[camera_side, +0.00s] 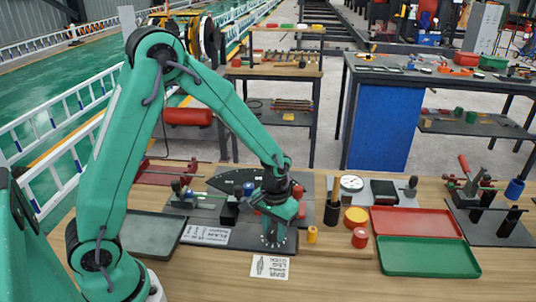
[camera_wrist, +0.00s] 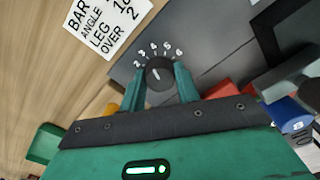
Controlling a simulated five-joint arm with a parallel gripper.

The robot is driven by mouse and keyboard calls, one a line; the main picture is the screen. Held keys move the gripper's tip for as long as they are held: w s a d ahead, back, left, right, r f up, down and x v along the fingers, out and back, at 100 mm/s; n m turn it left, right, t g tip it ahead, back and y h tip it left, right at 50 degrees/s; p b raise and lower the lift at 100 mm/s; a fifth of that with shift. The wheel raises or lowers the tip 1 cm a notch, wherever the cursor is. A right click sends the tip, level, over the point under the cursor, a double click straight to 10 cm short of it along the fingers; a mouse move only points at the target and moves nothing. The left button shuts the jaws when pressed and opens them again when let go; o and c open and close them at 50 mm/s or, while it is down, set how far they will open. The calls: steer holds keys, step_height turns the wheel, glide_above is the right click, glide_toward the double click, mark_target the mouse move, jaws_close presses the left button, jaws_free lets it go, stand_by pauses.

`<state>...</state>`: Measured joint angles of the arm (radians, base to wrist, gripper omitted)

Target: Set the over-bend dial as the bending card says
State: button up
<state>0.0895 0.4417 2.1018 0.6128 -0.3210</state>
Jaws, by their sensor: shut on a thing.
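A yellow cylinder (camera_side: 312,235) and a red one (camera_side: 360,238) stand close on the right. Beyond are a red tray (camera_side: 416,222) and a green tray (camera_side: 430,257). A dark tray (camera_side: 150,234) lies left.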

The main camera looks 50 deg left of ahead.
mark_target(275, 229)
steer(key=n, duration=0.5)
steer(key=shift+w+d+r, duration=0.1)
steer(key=shift+d, duration=0.1)
steer(key=n, duration=0.5)
steer(key=shift+w+a, duration=0.1)
steer(key=o, duration=1)
steer(key=shift+c, duration=0.2)
steer(key=shift+r, duration=0.1)
steer(key=shift+r, duration=3.8)
steer(key=shift+r, duration=0.1)
